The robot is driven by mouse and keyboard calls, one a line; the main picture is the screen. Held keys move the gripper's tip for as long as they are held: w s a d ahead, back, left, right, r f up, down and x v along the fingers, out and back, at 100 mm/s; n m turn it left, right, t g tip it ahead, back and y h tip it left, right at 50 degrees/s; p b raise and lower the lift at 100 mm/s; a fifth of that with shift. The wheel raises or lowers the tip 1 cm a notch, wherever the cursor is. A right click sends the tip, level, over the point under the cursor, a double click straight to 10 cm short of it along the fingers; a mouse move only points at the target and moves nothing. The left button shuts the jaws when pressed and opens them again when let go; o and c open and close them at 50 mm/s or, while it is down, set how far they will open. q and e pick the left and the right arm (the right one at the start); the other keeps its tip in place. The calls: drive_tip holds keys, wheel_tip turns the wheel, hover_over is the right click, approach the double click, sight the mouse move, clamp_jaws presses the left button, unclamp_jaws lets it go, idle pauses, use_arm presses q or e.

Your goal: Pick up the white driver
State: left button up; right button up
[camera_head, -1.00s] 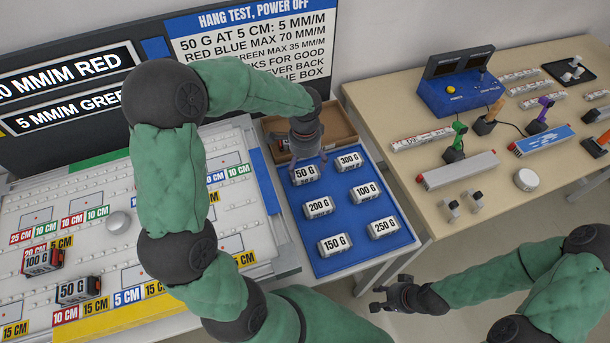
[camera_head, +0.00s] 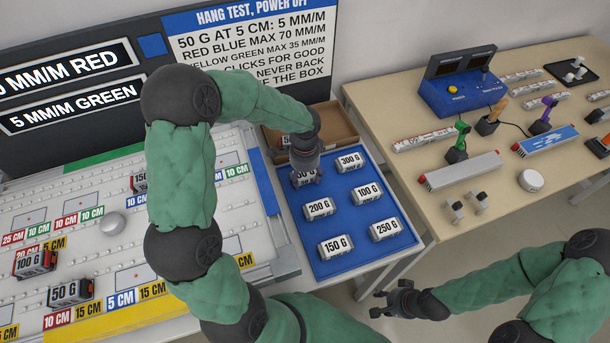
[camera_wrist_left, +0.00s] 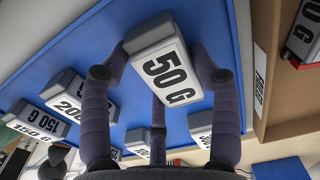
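No driver with a clearly white handle can be made out. Drivers stand on the right table: green (camera_head: 461,132), orange (camera_head: 494,114), purple (camera_head: 546,107) and another orange one (camera_head: 602,144) at the right edge. My left gripper (camera_head: 304,175) is down at the 50 G block (camera_head: 303,180) in the blue tray. In the left wrist view its fingers surround this 50 G block (camera_wrist_left: 165,68), two at its ends; whether they grip it is unclear. My right gripper (camera_head: 377,303) is open and empty, in front of the right table and low in the picture.
The blue tray (camera_head: 350,230) holds several labelled weight blocks. A cardboard box (camera_head: 338,118) stands behind it. A blue console (camera_head: 462,95), a grey bar (camera_head: 460,170) and a white round piece (camera_head: 531,180) are on the right table (camera_head: 400,98). A gap separates the tables.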

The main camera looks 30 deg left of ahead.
sight(305, 176)
use_arm(q)
drive_tip(key=c, duration=0.4)
wheel_tip(305, 176, up, 10)
drive_tip(key=p, duration=0.3)
